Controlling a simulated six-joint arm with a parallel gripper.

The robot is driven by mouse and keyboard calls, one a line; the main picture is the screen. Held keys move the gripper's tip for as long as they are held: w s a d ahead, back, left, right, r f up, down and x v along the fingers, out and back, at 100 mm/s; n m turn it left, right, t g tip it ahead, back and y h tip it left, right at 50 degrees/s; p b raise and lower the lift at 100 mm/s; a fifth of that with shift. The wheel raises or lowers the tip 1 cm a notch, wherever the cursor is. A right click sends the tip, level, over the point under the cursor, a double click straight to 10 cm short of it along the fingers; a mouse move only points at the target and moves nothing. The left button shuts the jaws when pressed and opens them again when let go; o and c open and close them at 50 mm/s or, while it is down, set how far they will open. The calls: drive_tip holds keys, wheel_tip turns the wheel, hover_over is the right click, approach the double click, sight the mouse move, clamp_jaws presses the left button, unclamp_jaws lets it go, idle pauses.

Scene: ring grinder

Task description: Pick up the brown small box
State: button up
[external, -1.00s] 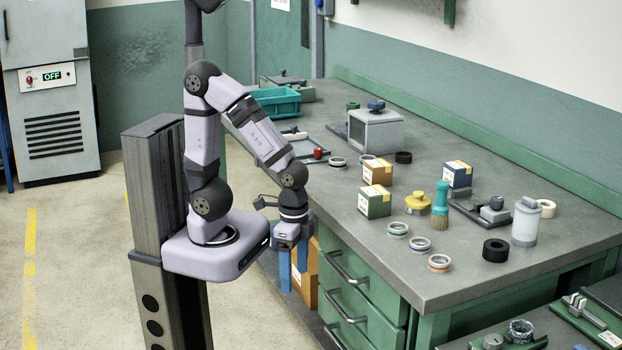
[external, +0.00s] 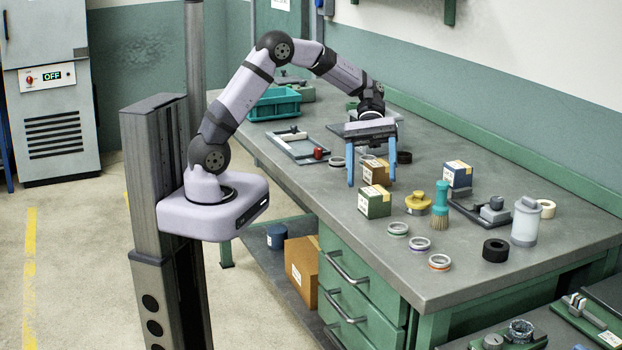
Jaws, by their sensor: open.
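The brown small box (external: 376,172) sits on the grey workbench behind a green box, with a yellowish label on its top. My gripper (external: 370,178) hangs over the bench with its two blue fingers pointing down and spread wide. One finger shows left of the brown box and the other at its right side. The gripper is open and holds nothing. From this view I cannot tell whether the fingertips are level with the box or above it, or whether they touch it.
A green box (external: 374,202) stands close in front of the brown box. A blue box (external: 457,175), a yellow-knobbed tool (external: 418,202) and a teal brush (external: 440,205) stand to the right. Several rings lie nearby. A teal crate (external: 275,104) is at the far left of the bench.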

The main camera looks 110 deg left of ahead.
drive_tip(key=s+a+r+n+t+p, duration=0.1)
drive_tip(key=s+a+n+t+p, duration=0.25)
drive_tip(key=a, duration=0.75)
drive_tip(key=s+a+r+n+t+p, duration=0.25)
drive_tip(key=a+n, duration=0.25)
drive_tip(key=a, duration=0.5)
drive_tip(key=p, duration=0.3)
approach(377, 166)
drive_tip(key=shift+m, duration=0.25)
drive_tip(key=shift+w+d+f, duration=0.35)
drive_tip(key=shift+w+f, duration=0.3)
drive_tip(key=shift+w, duration=0.05)
drive_tip(key=shift+w+d+f, duration=0.35)
drive_tip(key=shift+w+f, duration=0.3)
drive_tip(key=shift+w, duration=0.05)
drive_tip(key=shift+y, duration=0.3)
drive_tip(key=p+x, duration=0.2)
drive_tip(key=x, duration=0.2)
drive_tip(key=shift+w+d+f, duration=0.15)
drive_tip(key=shift+d+f, duration=0.05)
drive_tip(key=shift+w+d+f, duration=0.15)
drive_tip(key=shift+f, duration=0.05)
drive_tip(key=c, duration=1.4)
drive_tip(key=shift+o, duration=0.2)
drive_tip(key=shift+r, duration=0.1)
